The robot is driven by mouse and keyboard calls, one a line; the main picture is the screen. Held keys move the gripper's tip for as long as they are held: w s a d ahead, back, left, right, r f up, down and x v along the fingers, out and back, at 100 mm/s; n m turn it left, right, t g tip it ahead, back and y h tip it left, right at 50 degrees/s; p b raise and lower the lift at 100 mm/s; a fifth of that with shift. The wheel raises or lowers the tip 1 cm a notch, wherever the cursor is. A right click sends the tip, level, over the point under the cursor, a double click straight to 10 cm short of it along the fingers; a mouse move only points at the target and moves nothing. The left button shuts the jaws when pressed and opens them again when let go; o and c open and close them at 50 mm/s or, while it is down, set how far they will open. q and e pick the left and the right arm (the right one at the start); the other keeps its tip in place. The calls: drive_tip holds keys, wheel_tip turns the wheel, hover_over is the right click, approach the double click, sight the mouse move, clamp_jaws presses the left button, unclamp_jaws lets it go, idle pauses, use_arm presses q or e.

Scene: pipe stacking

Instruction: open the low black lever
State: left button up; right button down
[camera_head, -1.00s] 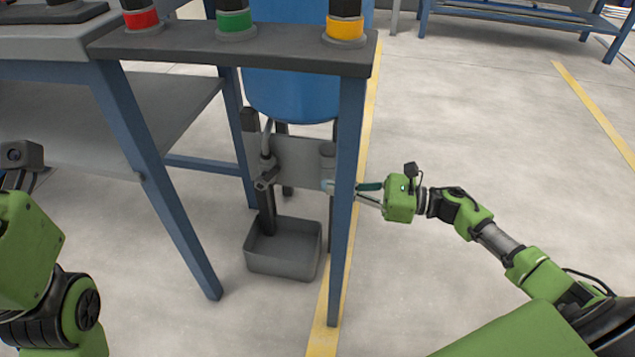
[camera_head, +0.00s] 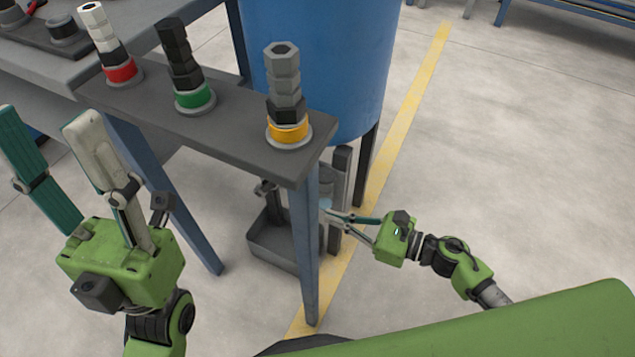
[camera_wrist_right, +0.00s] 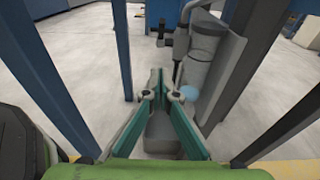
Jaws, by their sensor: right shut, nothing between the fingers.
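My right gripper (camera_head: 328,213) is low beside the blue front leg of the stand. In the right wrist view its fingertips (camera_wrist_right: 156,76) are together, with nothing between them. A dark fitting (camera_wrist_right: 164,36) shows beyond the fingertips, beside a grey cylinder (camera_wrist_right: 203,50) on a plate. A dark fitting also shows low behind the stand in the head view (camera_head: 266,189). I cannot tell which part is the low black lever; the leg and my gripper hide much of this area. My left gripper (camera_head: 43,118) is open and empty at the left.
A grey bin (camera_head: 272,246) stands on the floor under the fittings. The blue tank (camera_head: 325,70) is above and behind. The stand's shelf (camera_head: 225,130) carries red, green and yellow bases with stacked pipe pieces.

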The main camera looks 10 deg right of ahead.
sight(272, 188)
drive_tip(key=r+x, duration=0.2)
drive_tip(key=x, duration=1)
drive_tip(key=shift+w+a+r+b, duration=0.2)
drive_tip(key=shift+a+r+b, duration=0.1)
drive_tip(key=shift+a+b, duration=0.2)
drive_tip(key=shift+w+a+r+p, duration=0.2)
drive_tip(key=shift+r+p, duration=0.2)
drive_tip(key=shift+r, duration=0.15)
drive_tip(key=shift+f, duration=0.1)
